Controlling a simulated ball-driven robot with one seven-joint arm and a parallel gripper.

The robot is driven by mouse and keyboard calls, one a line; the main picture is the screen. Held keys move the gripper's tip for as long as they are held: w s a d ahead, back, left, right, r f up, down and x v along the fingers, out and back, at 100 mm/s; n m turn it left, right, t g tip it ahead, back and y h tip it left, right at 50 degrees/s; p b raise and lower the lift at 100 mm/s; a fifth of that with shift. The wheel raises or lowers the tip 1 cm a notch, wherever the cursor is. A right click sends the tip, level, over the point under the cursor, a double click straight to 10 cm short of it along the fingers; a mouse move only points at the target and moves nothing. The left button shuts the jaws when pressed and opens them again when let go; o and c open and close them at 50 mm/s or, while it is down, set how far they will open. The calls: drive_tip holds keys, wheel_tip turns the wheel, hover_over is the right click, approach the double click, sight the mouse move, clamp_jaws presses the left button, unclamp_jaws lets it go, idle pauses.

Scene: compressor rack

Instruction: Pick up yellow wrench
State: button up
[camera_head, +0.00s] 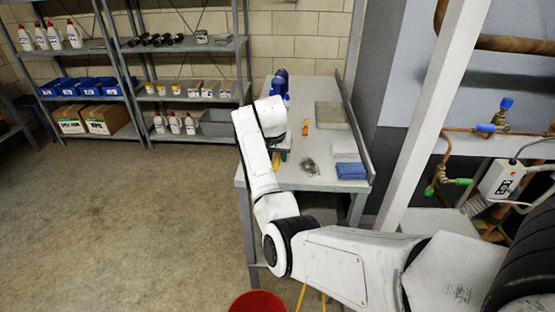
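A small yellow piece (276,161) shows just below my gripper (282,148), at the left edge of the grey table (305,181). It may be the yellow wrench, but most of it is hidden behind my arm and it is too small to tell. A bit of green shows beside it. My white arm reaches over the table's left side with the gripper low over the tabletop. The fingers are too small and covered to show whether they are open or shut, or whether they touch the yellow piece.
An orange item (305,127), a metallic item (310,167), a blue block (350,171) and a shallow tray (331,116) are on the table. Blue containers (281,78) stand at its back. A raised edge runs along its right. Shelves (187,97) stand behind; the left floor is clear.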

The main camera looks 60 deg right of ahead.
drive_tip(key=shift+d+f, duration=0.15)
drive_tip(key=shift+f, duration=0.15)
drive_tip(key=shift+c, duration=0.3)
clamp_jaws()
